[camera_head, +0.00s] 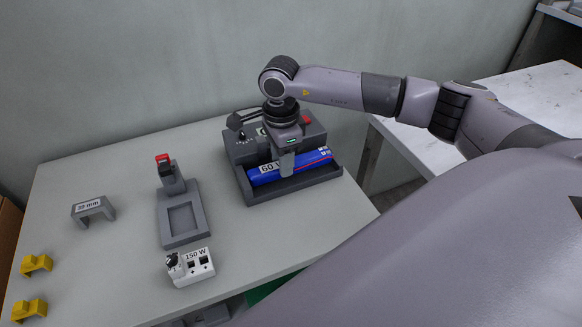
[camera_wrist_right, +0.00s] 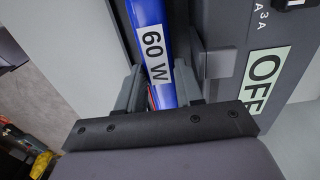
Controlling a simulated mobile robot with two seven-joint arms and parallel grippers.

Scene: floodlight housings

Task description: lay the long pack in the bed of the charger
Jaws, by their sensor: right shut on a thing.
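The long pack is a blue cylinder (camera_head: 266,178) with a white "60 W" label. It lies lengthwise over the open bed of the dark grey charger (camera_head: 300,184), within its low walls. Whether it touches the bed floor cannot be told. My right gripper (camera_head: 287,165) points down from above, shut across the pack near its middle. In the right wrist view the pack (camera_wrist_right: 146,14) runs between the two fingers, beside the charger body with its "OFF" label (camera_wrist_right: 268,75). The gripper hides part of the pack and of the charger. My left gripper is not in view.
A grey stand with a red-topped post (camera_head: 182,238) is left of the charger. A white "150 W" box (camera_head: 190,268) is in front of it. A grey "20 mm" bracket (camera_head: 93,210) and two yellow clips (camera_head: 36,264) sit farther left. A wall stands behind the table.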

